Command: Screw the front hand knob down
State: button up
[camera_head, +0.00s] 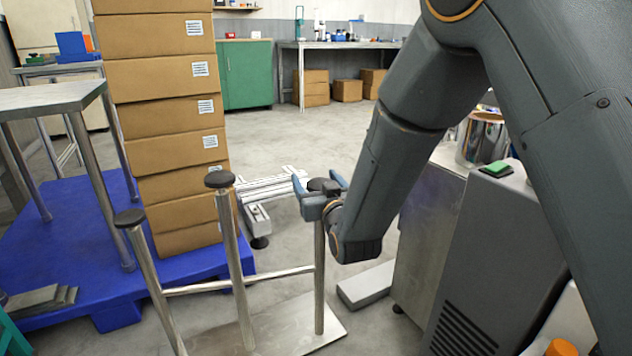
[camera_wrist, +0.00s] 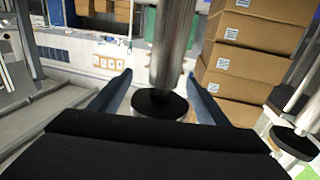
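Three upright metal posts rise from a flat steel base plate (camera_head: 285,330), each topped by a round black knob. The right-hand knob (camera_head: 319,184) has my gripper (camera_head: 318,180) around it, with one blue finger on each side. In the wrist view the same knob (camera_wrist: 160,103) sits between the fingers (camera_wrist: 160,75), with a gap visible on both sides, so the gripper looks open. The middle knob (camera_head: 219,179) and left knob (camera_head: 130,218) stand free. Which of them is the front one I cannot tell for certain.
A tall stack of cardboard boxes (camera_head: 165,120) stands on a blue pallet (camera_head: 75,240) behind the posts at left. A grey machine cabinet (camera_head: 490,260) stands close at right, below my arm. A crossbar (camera_head: 245,279) joins the posts low down.

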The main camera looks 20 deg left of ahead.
jog(key=c, duration=1)
jog(key=shift+d+r+m+t+h+p, duration=0.15)
jog(key=shift+m+t+h+p, duration=0.35)
jog(key=shift+m+h+p, duration=0.35)
jog(key=shift+w+d+m+t+h+p, duration=0.15)
jog(key=shift+m+t+h+p, duration=0.45)
jog(key=shift+h+p, duration=0.35)
jog(key=shift+w+d+m+t+h+p, duration=0.1)
jog(key=shift+d+m+t+h+p, duration=0.1)
jog(key=shift+m+h+p, duration=0.25)
jog(key=shift+w+d+m+t+h+p, duration=0.1)
jog(key=shift+m+t+h+p, duration=0.1)
jog(key=shift+h+p, duration=0.45)
jog(key=shift+d+h, duration=0.1)
jog(key=shift+h, duration=0.2)
jog(key=o, duration=1)
